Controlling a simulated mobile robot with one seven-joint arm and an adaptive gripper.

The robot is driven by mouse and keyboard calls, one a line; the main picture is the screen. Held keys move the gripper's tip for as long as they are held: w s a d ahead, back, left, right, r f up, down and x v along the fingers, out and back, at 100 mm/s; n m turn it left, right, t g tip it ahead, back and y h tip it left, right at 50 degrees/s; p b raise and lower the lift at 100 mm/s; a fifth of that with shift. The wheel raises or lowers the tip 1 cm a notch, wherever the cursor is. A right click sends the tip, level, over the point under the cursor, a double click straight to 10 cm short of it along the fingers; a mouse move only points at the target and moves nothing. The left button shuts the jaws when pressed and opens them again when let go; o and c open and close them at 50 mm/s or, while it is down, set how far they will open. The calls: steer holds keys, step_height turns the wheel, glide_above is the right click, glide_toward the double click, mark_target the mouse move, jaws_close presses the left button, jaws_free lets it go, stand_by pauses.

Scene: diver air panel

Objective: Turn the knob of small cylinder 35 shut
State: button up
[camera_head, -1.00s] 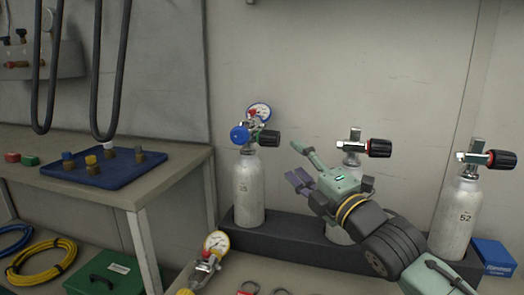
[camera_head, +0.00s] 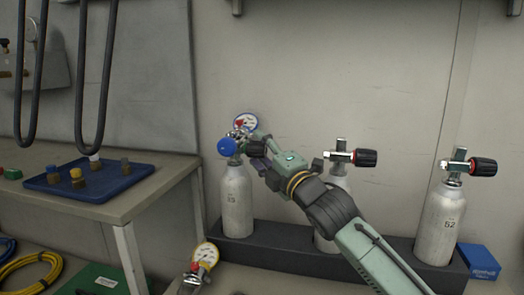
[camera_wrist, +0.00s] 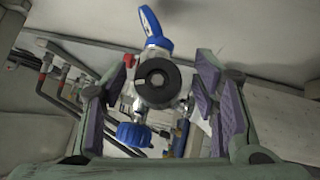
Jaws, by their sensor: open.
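Small cylinder 35 (camera_head: 237,203) stands at the left of the dark rack, a silver bottle with its number partly readable. Its black knob (camera_wrist: 158,83) faces the wrist camera, between my open fingers. In the head view the knob (camera_head: 257,148) is partly hidden by my gripper (camera_head: 262,158). My gripper (camera_wrist: 160,105) is open, one finger on each side of the knob, with gaps visible in the wrist view.
Two more cylinders stand right in the rack (camera_head: 285,236): a middle one with a black knob (camera_head: 365,157), partly behind my arm, and cylinder 52 (camera_head: 440,222). A bench with a blue tray (camera_head: 120,189) is left. A yellow gauge (camera_head: 206,254) is low in front.

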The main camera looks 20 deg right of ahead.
steer(key=shift+c, duration=0.4)
steer(key=c, duration=1.1)
steer(key=shift+r+p, duration=0.2)
steer(key=shift+p, duration=0.4)
